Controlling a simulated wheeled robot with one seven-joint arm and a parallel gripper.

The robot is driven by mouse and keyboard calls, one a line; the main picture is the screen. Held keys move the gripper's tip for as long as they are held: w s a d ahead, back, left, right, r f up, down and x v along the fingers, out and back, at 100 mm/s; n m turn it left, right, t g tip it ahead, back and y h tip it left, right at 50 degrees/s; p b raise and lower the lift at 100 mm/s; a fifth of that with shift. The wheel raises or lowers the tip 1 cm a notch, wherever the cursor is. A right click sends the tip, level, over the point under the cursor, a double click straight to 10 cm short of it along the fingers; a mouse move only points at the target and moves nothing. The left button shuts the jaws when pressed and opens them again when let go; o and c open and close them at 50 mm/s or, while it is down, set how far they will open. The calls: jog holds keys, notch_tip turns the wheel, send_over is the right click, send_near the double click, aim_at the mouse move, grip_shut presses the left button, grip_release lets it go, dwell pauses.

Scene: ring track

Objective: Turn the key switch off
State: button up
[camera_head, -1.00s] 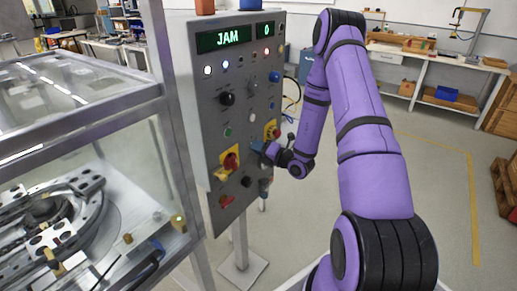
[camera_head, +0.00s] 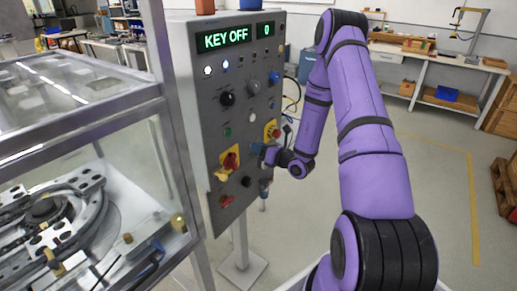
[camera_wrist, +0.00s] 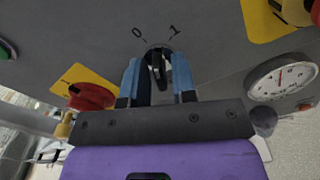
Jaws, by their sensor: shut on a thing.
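The key switch (camera_wrist: 158,56) sits on the grey panel between the marks 0 and 1, at the top middle of the wrist view. The blue fingers of my gripper (camera_wrist: 157,84) stand either side of its dark key and are shut on it. In the head view my gripper (camera_head: 269,156) is at the panel's lower right and hides the key switch. The panel's display (camera_head: 227,39) reads KEY OFF in green. The exact angle of the key against the marks is hard to tell.
A red emergency knob on yellow (camera_head: 273,132) is close above my gripper. A round gauge (camera_wrist: 282,77) shows at the right of the wrist view. A glass-walled machine (camera_head: 80,150) stands left of the panel.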

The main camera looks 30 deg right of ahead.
jog(key=n, duration=0.4)
jog(key=shift+n, duration=0.4)
dwell(0.4)
jog(key=o, duration=0.6)
jog(key=v, duration=1.1)
